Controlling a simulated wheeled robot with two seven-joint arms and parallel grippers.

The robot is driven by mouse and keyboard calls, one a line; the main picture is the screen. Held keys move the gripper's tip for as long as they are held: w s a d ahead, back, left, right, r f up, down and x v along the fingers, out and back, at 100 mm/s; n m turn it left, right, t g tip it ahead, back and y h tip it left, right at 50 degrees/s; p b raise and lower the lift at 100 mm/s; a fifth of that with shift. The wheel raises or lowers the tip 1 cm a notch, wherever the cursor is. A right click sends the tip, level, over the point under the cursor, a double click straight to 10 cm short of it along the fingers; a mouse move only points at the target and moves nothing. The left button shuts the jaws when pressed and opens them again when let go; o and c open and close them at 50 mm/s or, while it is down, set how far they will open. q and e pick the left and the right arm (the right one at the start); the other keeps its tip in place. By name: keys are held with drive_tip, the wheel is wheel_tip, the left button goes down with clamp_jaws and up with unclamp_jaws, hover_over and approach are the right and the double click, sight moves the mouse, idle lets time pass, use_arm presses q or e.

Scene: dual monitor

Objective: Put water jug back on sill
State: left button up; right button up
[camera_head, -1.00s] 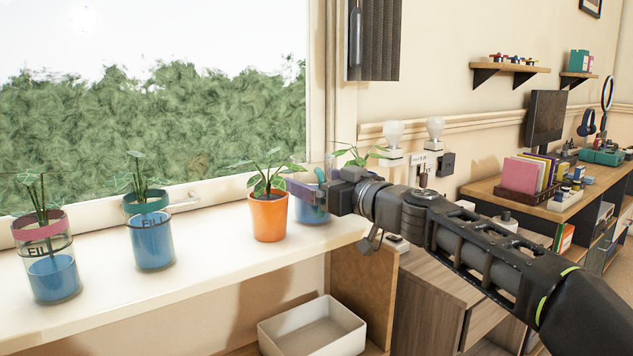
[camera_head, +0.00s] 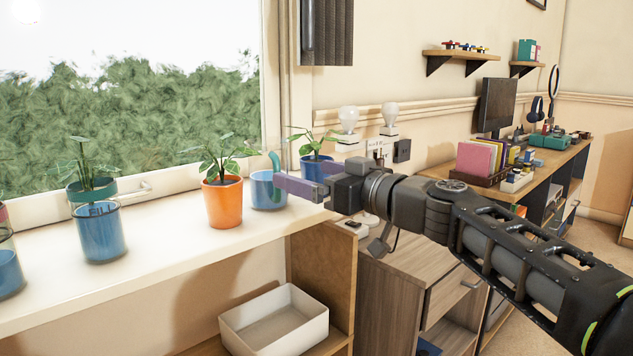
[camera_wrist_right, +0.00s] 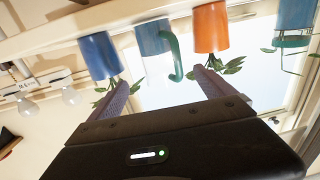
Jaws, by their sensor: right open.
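The water jug (camera_head: 266,192), blue with a teal curved handle, stands on the sill (camera_head: 150,265) between the orange plant pot (camera_head: 223,205) and a blue plant pot (camera_head: 312,171). In the right wrist view, which is upside down, the jug (camera_wrist_right: 154,38) also shows with its handle toward the orange pot. My right gripper (camera_head: 292,185) is at the jug's right side, its purple finger overlapping the jug's edge in the head view. My left gripper is out of view.
Clear planters with blue lower parts (camera_head: 98,230) stand to the left on the sill. A white bin (camera_head: 274,322) sits below. A wooden cabinet (camera_head: 410,290) and a desk (camera_head: 540,175) are at right. The sill's front strip is clear.

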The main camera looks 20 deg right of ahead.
drive_tip(key=shift+s+d, duration=0.2)
drive_tip(key=shift+s, duration=0.35)
idle(0.4)
